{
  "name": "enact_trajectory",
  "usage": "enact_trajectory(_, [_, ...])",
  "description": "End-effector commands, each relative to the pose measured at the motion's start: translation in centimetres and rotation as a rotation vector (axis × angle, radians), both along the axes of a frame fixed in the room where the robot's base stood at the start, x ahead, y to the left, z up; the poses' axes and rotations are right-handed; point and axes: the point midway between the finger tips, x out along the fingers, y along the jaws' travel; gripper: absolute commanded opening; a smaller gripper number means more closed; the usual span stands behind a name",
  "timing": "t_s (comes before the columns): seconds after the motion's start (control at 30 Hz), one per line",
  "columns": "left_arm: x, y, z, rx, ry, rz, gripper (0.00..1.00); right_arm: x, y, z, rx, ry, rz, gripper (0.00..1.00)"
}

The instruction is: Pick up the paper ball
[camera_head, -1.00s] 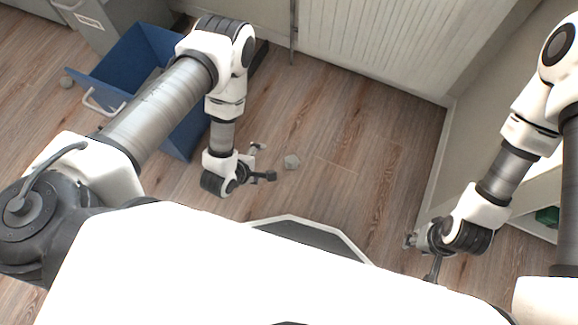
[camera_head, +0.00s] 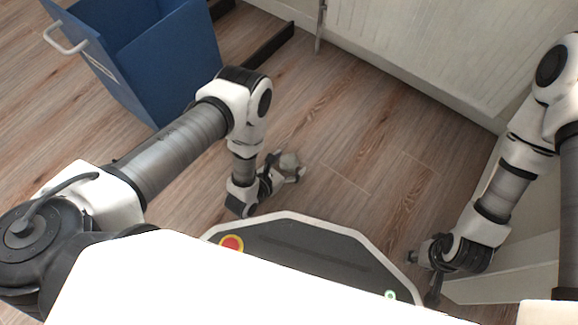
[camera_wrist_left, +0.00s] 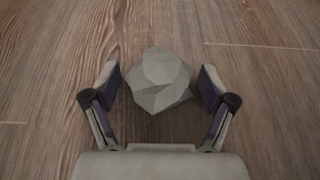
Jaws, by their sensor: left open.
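The paper ball (camera_head: 289,161) is a small grey crumpled lump on the wooden floor. In the left wrist view the paper ball (camera_wrist_left: 158,80) lies between the two fingertips of my left gripper (camera_wrist_left: 160,88), with a small gap on each side. My left gripper (camera_head: 286,170) is open around the ball, low over the floor in the head view. My right gripper (camera_head: 422,273) is at the lower right, away from the ball; its finger opening is not clear.
A blue bin (camera_head: 160,50) with a pale handle stands at the upper left. A white panelled wall or radiator (camera_head: 420,40) is at the back. The floor (camera_head: 350,130) right of the ball is clear. A pale furniture piece (camera_head: 510,265) stands by my right arm.

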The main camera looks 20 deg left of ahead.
Motion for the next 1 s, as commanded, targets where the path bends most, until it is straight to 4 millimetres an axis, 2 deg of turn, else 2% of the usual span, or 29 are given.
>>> enact_trajectory(0.17, [0.1,0.0,0.1,0.000,0.001,0.000,0.84,0.1,0.0,0.1,0.000,-0.002,0.001,0.40])
enact_trajectory(0.2, [0.1,0.0,0.1,0.001,0.001,0.000,0.80,0.1,0.0,0.1,0.000,-0.002,0.001,0.40])
enact_trajectory(0.33, [0.1,0.0,0.1,0.001,0.001,0.000,0.37,0.1,0.0,0.1,0.000,-0.002,0.001,0.40])
enact_trajectory(0.77, [0.1,0.0,0.2,0.002,0.002,0.000,0.34,0.0,0.0,0.2,0.000,-0.001,0.001,0.40])
enact_trajectory(1.0, [0.1,0.0,2.2,0.001,0.001,0.000,0.34,-0.5,0.0,2.3,0.003,0.013,-0.006,0.40])
